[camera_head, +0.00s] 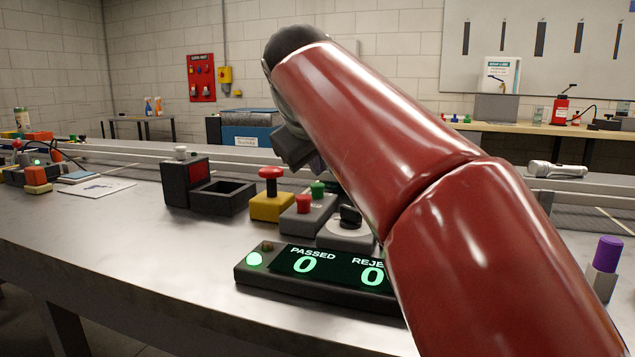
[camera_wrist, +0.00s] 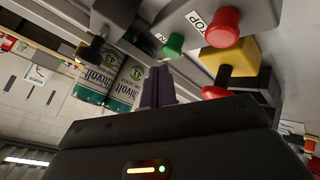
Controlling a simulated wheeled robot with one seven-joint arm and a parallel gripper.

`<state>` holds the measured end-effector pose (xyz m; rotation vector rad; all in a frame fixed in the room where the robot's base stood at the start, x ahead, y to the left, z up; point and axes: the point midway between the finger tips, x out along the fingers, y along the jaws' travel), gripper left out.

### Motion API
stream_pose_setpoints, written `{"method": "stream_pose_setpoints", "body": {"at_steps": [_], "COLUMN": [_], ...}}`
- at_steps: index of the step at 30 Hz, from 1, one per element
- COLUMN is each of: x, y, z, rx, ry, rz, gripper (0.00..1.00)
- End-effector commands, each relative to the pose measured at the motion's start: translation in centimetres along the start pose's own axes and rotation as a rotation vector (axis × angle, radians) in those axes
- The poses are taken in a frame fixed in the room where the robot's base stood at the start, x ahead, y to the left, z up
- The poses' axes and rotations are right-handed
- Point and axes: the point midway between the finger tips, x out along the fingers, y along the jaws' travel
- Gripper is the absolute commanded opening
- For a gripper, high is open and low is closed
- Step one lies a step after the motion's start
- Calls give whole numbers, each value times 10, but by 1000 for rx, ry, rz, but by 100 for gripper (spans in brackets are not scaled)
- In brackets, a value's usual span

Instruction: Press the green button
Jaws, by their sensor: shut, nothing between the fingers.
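The green button (camera_head: 318,188) stands on a grey box (camera_head: 305,215) beside a red button (camera_head: 303,203). In the wrist view the green button (camera_wrist: 173,44) is at top centre, with the red stop button (camera_wrist: 223,22) to its right. My gripper (camera_head: 313,165) is partly hidden by my red arm in the head view and hangs above and behind the button box. In the wrist view my gripper (camera_wrist: 158,74) has its dark fingers together, just below the green button in the picture. Whether they touch it, I cannot tell.
A yellow box (camera_head: 270,207) with a red mushroom button stands left of the button box. A dark knob (camera_head: 350,216) stands to its right. A counter display (camera_head: 310,270) reading 0 and 0 lies in front. Green-and-white cans (camera_wrist: 112,75) show in the wrist view.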

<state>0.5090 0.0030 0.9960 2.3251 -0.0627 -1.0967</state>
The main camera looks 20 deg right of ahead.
Motion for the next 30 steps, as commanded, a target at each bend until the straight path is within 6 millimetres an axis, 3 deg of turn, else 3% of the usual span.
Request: {"method": "stream_pose_setpoints", "body": {"at_steps": [18,30], "x": [-35,-35], "y": [25,25], "z": [-25,-25], "rx": [0,0], "ry": [1,0], "rz": [0,0], "gripper": [0,0]}}
